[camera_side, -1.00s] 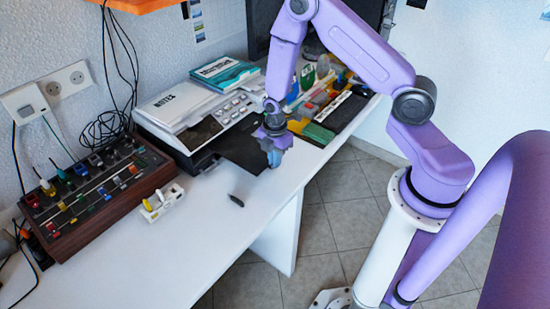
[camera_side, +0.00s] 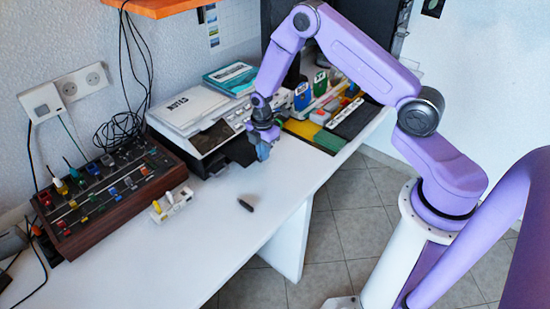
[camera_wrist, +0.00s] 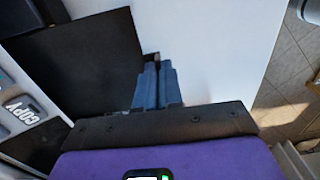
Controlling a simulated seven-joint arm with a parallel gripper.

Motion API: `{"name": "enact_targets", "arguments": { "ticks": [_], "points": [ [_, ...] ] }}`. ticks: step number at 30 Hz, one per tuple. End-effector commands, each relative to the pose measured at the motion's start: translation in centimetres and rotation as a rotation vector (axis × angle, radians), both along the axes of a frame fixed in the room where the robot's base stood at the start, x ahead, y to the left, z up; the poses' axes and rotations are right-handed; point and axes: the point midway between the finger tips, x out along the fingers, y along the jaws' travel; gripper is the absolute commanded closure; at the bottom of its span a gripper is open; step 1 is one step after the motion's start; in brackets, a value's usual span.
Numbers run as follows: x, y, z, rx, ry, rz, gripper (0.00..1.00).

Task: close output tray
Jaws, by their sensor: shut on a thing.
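The output tray is a flat black panel at the front of the printer (camera_side: 207,142). In the wrist view the tray (camera_wrist: 85,65) spreads to the left of my fingers. In the side view only a short dark part of the tray (camera_side: 238,153) shows, close against the printer front. My gripper (camera_side: 263,150) is low over the desk at the tray's outer end. In the wrist view its blue fingers (camera_wrist: 157,84) are close together and shut on the tray's edge. The exact contact is partly hidden by the fingers.
A NOTES booklet (camera_side: 188,105) lies on the printer. A dark wooden control box (camera_side: 110,195), a small white switch block (camera_side: 171,204) and a black pen-like object (camera_side: 245,205) are on the desk to the left and front. Coloured items stand behind.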

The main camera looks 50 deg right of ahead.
Motion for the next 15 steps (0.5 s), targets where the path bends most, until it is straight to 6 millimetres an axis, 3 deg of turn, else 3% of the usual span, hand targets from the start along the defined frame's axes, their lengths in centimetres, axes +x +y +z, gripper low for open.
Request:
{"name": "enact_targets", "arguments": {
  "ticks": [6, 15],
  "points": [
    [3.3, 0.1, 0.0, 0.001, -0.002, 0.001, 1.0],
    [4.7, 0.1, 0.0, 0.001, 0.0, 0.001, 1.0]
  ]
}}
